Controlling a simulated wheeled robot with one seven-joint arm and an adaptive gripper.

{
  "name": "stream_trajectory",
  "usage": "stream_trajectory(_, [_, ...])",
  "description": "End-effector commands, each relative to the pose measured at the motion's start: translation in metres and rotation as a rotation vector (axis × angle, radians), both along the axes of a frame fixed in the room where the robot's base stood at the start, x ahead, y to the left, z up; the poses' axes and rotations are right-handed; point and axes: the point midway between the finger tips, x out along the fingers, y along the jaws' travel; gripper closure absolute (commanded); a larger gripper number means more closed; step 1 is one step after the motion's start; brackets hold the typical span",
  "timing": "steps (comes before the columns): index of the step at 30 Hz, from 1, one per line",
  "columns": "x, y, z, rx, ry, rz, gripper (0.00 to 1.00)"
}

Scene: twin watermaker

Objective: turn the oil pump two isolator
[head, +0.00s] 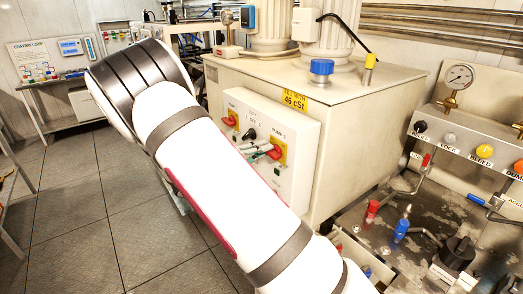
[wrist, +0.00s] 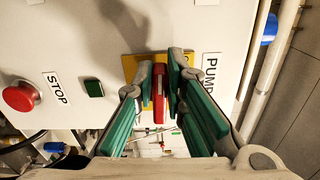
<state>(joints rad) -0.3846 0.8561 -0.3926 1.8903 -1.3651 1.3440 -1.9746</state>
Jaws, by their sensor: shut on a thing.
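The isolator's red handle (wrist: 158,82) stands on a yellow plate (wrist: 131,66) beside a label reading PUMP, the rest of which is hidden. In the head view its red handle (head: 275,152) is on the right side of the white panel, below a label that seems to read PUMP 2. My gripper (wrist: 160,70) has its green-padded fingers on both sides of the handle and is shut on it. In the head view my gripper (head: 263,151) is small and partly hidden behind my white arm.
A second red handle (head: 230,121) sits on the panel's left. The wrist view shows a red STOP button (wrist: 20,96) and a green button (wrist: 94,88) left of my fingers. The panel is on a beige tank (head: 365,150); a valve bench (head: 470,135) stands at right.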

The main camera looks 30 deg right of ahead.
Motion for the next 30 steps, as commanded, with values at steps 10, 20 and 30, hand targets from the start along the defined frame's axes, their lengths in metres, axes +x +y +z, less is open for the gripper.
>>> stream_trajectory(10, [0.0006,0.0011,-0.0034,0.000,0.080,0.003,1.00])
stream_trajectory(20, [0.0005,0.0013,-0.0038,0.000,0.085,0.003,1.00])
stream_trajectory(30, [0.0003,0.0007,-0.0030,-0.001,0.083,0.002,0.68])
